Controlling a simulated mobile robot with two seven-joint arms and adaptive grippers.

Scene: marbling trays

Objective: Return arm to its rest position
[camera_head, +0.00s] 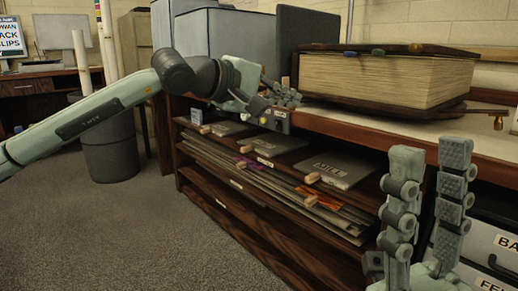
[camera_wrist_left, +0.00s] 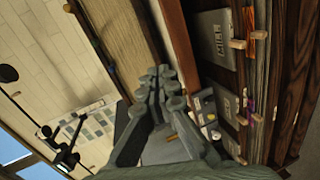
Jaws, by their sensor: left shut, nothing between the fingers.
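My left arm reaches in from the left in the head view. Its gripper (camera_head: 284,94) is at the front edge of the wooden cabinet's top, left of the big thick book. Its fingers are together and hold nothing; they also show closed in the left wrist view (camera_wrist_left: 160,80). My right gripper (camera_head: 431,155) stands upright at the lower right of the head view. Its two padded fingers are apart with nothing between them.
The wooden cabinet (camera_head: 236,205) has shelves of flat sheets and folders. The thick book (camera_head: 385,80) lies on its top, beside grey boxes (camera_head: 236,38). A grey bin (camera_head: 109,145) stands behind my left arm. The carpet (camera_head: 110,235) at left is clear.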

